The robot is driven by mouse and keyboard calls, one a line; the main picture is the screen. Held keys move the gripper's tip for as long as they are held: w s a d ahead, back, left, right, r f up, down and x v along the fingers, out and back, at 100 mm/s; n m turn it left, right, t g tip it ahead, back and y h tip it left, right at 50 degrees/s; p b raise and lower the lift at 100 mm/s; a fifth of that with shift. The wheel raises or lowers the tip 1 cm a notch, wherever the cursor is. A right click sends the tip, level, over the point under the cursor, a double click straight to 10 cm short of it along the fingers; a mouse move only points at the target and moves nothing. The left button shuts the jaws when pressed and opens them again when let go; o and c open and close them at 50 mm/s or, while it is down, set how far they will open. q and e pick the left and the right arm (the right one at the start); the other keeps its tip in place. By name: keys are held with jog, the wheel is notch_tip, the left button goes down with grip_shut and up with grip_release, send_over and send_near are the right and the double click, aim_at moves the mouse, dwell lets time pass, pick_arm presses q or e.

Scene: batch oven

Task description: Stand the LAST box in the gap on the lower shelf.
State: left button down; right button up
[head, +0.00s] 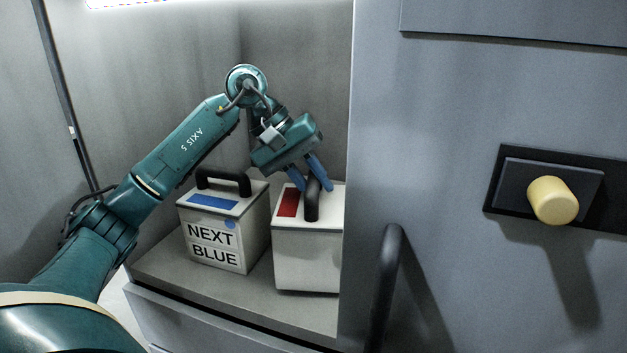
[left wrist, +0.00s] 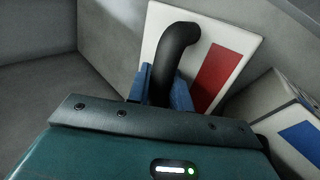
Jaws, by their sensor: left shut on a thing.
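My left gripper (head: 311,180) is shut on the black handle (left wrist: 176,52) of a white box with a red patch on its top (head: 303,248). No writing shows on that box's visible side, so I cannot tell whether it is the LAST box. It is upright over the grey shelf (head: 190,288); I cannot tell if its base touches. Its right end is hidden behind a grey panel. To its left stands a white box with a blue patch and the words NEXT BLUE (head: 212,244), a narrow space between them. My right gripper is not in view.
A grey panel (head: 440,180) fills the right side, with a black bar handle (head: 386,285) and a yellow knob (head: 553,200). Grey walls close in the back and left. The shelf's front strip is bare.

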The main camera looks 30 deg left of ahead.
pick_arm(q)
jog(key=shift+f+b, duration=0.6)
dwell(1.0)
jog(key=c, duration=1.2)
grip_release()
jog(key=shift+c, duration=0.2)
jog(key=shift+o, duration=0.4)
jog(key=shift+s+f, duration=0.15)
jog(key=shift+f, duration=0.2)
jog(key=v, duration=1.3)
jog(key=shift+r, duration=0.4)
